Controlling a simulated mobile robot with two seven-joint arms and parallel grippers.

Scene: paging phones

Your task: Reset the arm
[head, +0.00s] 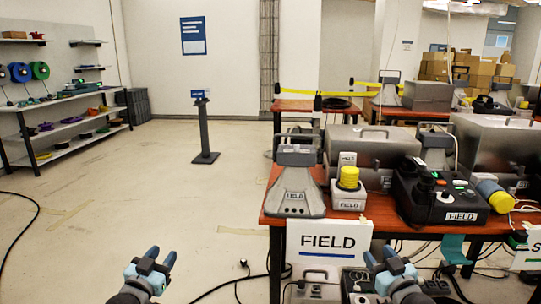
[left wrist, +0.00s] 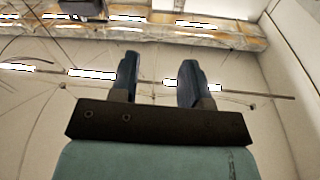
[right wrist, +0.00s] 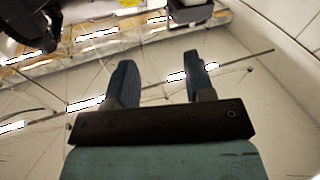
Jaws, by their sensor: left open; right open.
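My left gripper (head: 153,259) is low in the head view, over the bare floor left of the table. It is open and empty, and its two fingers stand apart in the left wrist view (left wrist: 157,80). My right gripper (head: 380,258) is in front of the table, near the white FIELD sign (head: 329,241). It is open and empty, with a gap between its fingers in the right wrist view (right wrist: 157,82). Both wrist views look up past the fingers toward the ceiling and lights.
An orange table (head: 272,206) holds a grey paging phone (head: 296,190), a yellow-topped button box (head: 348,190), a black FIELD unit (head: 437,196) and metal cases (head: 372,146). Cables and boxes lie beneath it. Shelves (head: 62,121) stand far left. The floor (head: 140,195) between is mostly clear.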

